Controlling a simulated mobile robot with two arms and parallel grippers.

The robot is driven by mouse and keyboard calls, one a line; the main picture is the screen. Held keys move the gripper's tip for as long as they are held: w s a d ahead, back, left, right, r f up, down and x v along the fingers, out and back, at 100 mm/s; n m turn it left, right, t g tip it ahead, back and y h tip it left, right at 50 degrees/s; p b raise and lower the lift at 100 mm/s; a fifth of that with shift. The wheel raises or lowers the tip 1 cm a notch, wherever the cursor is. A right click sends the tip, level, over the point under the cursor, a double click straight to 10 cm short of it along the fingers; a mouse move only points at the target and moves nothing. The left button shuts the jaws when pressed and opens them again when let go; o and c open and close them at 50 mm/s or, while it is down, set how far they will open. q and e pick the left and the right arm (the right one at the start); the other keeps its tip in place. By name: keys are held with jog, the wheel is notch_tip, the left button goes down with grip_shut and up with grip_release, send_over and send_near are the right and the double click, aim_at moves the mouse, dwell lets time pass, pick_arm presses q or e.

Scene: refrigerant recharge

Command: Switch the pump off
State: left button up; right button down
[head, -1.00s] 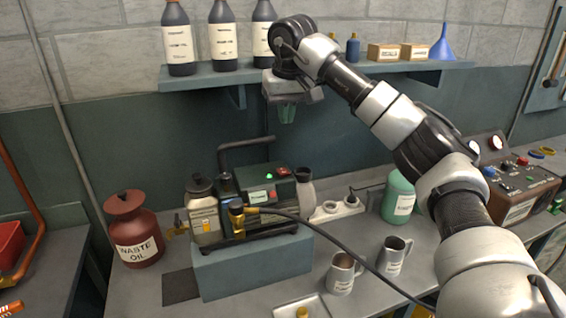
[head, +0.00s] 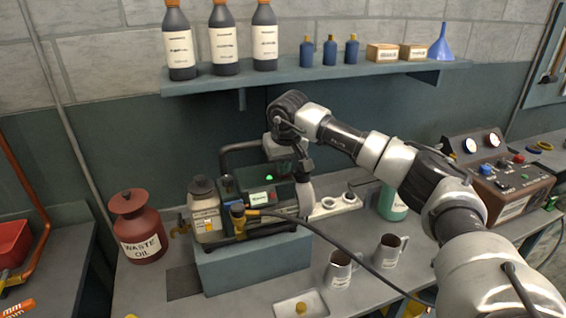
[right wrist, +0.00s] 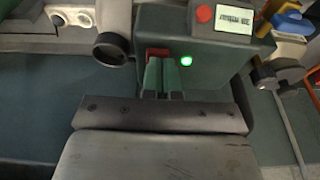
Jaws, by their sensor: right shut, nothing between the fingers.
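The dark green pump (head: 262,209) stands on a blue-grey block, with a black handle over it and a lit green light (head: 269,178) on top. In the right wrist view the same light glows (right wrist: 187,61), and a red switch (right wrist: 157,53) sits beside it, partly hidden behind my fingertips. My right gripper (right wrist: 166,62) is shut and empty, pointing down at the pump's top by the switch. I cannot tell whether the tips touch it. In the head view my right gripper (head: 287,172) covers the switch. My left gripper is not in view.
A black hose (head: 345,248) runs from a brass fitting across the bench. A red waste-oil can (head: 139,228) stands left of the pump, metal mugs (head: 340,270) in front. A shelf (head: 330,74) with bottles is above.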

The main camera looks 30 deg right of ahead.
jog(key=shift+f, duration=0.1)
jog(key=shift+f+t+b, duration=0.3)
jog(key=shift+f+b, duration=0.3)
jog(key=shift+b, duration=0.5)
jog(key=shift+s+a+r, duration=0.1)
jog(key=shift+s+r, duration=0.15)
jog(key=shift+r, duration=0.15)
jog(key=shift+w, duration=0.35)
jog(key=shift+w+d+r+p, duration=0.2)
jog(key=shift+w+p, duration=0.25)
jog(key=shift+p, duration=0.15)
jog(key=shift+w, duration=0.1)
